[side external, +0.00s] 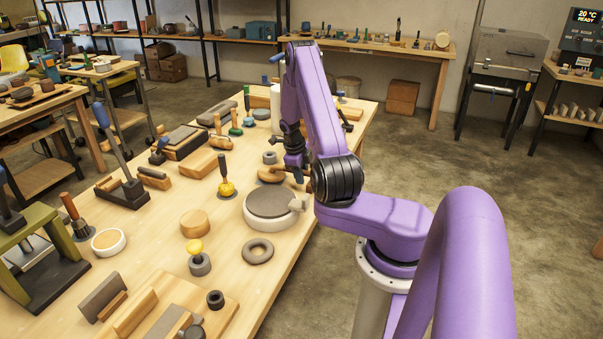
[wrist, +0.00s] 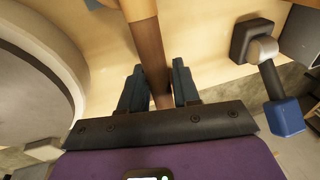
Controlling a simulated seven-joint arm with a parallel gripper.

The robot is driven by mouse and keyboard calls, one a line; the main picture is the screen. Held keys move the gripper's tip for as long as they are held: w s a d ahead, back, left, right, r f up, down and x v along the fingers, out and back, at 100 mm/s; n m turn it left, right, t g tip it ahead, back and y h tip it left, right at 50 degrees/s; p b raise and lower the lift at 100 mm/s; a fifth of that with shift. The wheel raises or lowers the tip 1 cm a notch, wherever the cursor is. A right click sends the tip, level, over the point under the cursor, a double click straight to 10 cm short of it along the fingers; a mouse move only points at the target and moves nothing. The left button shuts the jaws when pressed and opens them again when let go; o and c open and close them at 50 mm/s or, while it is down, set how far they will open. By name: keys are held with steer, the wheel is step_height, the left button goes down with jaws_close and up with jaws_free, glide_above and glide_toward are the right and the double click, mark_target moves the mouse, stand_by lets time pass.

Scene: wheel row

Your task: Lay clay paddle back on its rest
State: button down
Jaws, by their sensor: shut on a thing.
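The clay paddle (wrist: 148,45) shows in the wrist view as a brown wooden handle running up from between my fingers, with a paler end at the top edge. My gripper (wrist: 159,88) is shut on this handle, one dark finger on each side. In the side external view my gripper (side external: 296,172) is low over the bench, just behind the wheel. A rounded brown wooden piece (side external: 270,175) beside it may be part of the paddle. I cannot pick out the paddle's rest for certain. The paddle's far end is cut off in the wrist view.
The grey-topped wheel (side external: 271,202) with a pale rim stands close in front of my gripper. A blue-ended fitting (wrist: 284,115) is at right in the wrist view. The bench's right edge is close.

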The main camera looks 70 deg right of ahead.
steer(key=shift+f, duration=0.65)
steer(key=c, duration=0.7)
jaws_free()
steer(key=shift+c, duration=0.2)
steer(key=v, duration=0.8)
stand_by(0.6)
